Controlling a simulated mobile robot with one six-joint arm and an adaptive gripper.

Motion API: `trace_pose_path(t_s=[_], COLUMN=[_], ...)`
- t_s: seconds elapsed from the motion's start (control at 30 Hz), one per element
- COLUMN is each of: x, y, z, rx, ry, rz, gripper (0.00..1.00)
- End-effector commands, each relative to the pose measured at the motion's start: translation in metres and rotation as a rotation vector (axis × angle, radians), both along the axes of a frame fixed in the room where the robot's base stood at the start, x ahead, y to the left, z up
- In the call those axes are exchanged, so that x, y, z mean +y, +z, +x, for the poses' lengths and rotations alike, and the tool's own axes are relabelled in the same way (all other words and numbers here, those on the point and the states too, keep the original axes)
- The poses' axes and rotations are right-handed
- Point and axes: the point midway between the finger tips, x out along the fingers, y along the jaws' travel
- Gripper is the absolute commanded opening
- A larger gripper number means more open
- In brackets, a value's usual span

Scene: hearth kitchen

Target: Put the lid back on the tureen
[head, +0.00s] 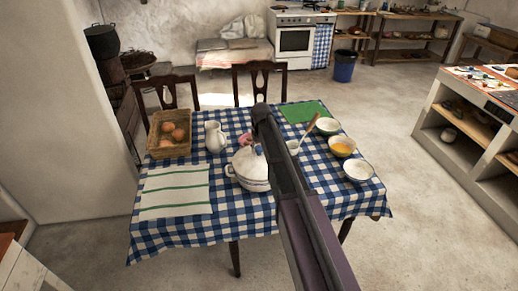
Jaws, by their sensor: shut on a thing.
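The white tureen (252,184) with blue bands stands on the checked tablecloth, near the middle of the table. Its pale domed lid (243,158) is at the tureen's mouth, upper part partly hidden by my arm. I cannot tell whether the lid rests on the rim or is held just above it. My gripper (258,146) is at the top of the lid, mostly hidden behind my arm, and is shut on the lid.
A white jug (215,137) and an egg basket (169,134) stand left of the tureen. A striped towel (175,190) lies at front left. Bowls (342,147), a ladle (306,132) and a green mat (303,112) are at the right. Chairs (259,75) stand behind.

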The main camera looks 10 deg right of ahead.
Motion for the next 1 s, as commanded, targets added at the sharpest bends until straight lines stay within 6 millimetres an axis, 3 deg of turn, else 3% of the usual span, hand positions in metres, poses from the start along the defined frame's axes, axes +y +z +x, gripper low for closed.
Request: trace_pose_path(t_s=[0.77, 0.8, 0.9, 1.0], x=[0.0005, 0.0005, 0.0006, 0.0007], y=[-0.0038, -0.0038, -0.0038, -0.0039], z=[0.0001, 0.0001, 0.0, 0.0], rx=[0.0, 0.0, 0.0, 0.0], ry=[0.001, 0.001, 0.001, 0.001], rz=[0.0, 0.0, 0.0, 0.0], gripper=[0.0, 0.64, 0.92, 0.92])
